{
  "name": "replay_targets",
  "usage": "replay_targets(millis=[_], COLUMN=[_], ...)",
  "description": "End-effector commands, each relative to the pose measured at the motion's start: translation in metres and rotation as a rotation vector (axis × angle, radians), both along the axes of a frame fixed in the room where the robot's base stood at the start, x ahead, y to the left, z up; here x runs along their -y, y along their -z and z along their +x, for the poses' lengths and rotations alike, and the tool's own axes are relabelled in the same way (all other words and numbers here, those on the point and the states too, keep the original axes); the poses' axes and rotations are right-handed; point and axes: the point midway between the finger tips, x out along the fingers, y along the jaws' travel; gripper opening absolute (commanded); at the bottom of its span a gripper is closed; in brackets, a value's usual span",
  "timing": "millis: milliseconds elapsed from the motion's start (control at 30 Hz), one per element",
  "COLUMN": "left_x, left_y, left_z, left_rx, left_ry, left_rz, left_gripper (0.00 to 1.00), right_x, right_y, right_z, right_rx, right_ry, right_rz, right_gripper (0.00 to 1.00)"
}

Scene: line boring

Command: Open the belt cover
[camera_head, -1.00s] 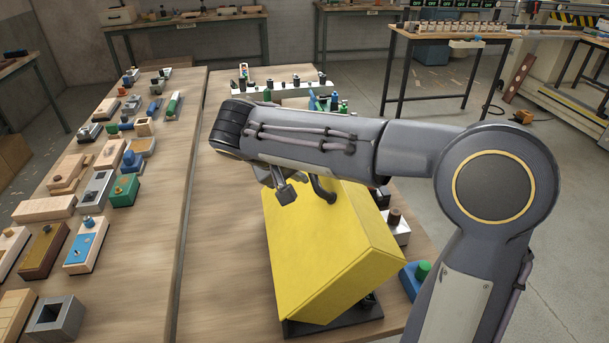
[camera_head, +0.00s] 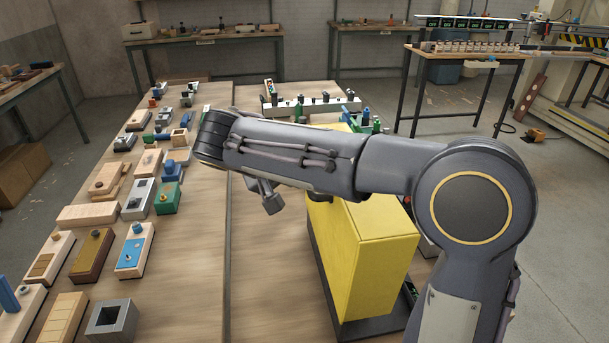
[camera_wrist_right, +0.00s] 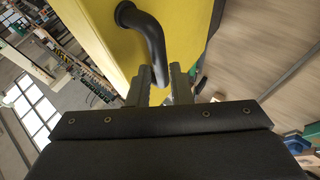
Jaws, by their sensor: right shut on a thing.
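The yellow belt cover (camera_head: 375,255) is a tall box on a dark base plate (camera_head: 372,328) on the workbench, partly hidden behind my right arm. In the right wrist view the cover (camera_wrist_right: 95,35) fills the upper middle, with a curved black handle (camera_wrist_right: 150,35) on its face. My right gripper (camera_wrist_right: 163,85) is shut on the handle, whose lower end is between its two fingers. In the head view my arm hides this grip and the handle. My left gripper is not in view.
Several small wooden, metal and coloured fixtures, such as a blue-topped block (camera_head: 135,250), cover the left part of the bench. A white strip with knobs (camera_head: 310,105) lies at the back. The bench strip left of the cover (camera_head: 270,270) is clear.

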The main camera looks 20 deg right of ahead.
Motion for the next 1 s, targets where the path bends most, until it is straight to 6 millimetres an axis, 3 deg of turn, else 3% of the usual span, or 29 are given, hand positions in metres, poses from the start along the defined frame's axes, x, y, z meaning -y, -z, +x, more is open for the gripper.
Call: replay_targets(millis=[33,400,433,467,533,600,1000], left_x=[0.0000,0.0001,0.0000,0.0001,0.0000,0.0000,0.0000], left_y=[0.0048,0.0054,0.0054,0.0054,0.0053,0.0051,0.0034], left_z=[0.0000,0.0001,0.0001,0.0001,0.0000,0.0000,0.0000], left_rx=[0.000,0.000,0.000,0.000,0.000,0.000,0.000], left_ry=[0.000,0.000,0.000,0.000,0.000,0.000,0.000], left_rz=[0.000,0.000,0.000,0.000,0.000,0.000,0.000], left_gripper=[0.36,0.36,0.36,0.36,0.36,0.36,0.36], right_x=[-0.0026,-0.0023,-0.0023,-0.0024,-0.0024,-0.0027,-0.0047], right_y=[0.0293,0.0302,0.0302,0.0300,0.0298,0.0296,0.0273], right_z=[-0.0053,-0.0051,-0.0051,-0.0052,-0.0054,-0.0054,-0.0055], right_rx=[-0.067,-0.066,-0.066,-0.065,-0.066,-0.066,-0.064], right_ry=[0.007,0.010,0.010,0.011,0.011,0.011,0.007], right_rz=[0.013,0.013,0.013,0.013,0.013,0.014,0.016], right_gripper=[0.00,0.00,0.21,0.25,0.45,0.55,0.58])
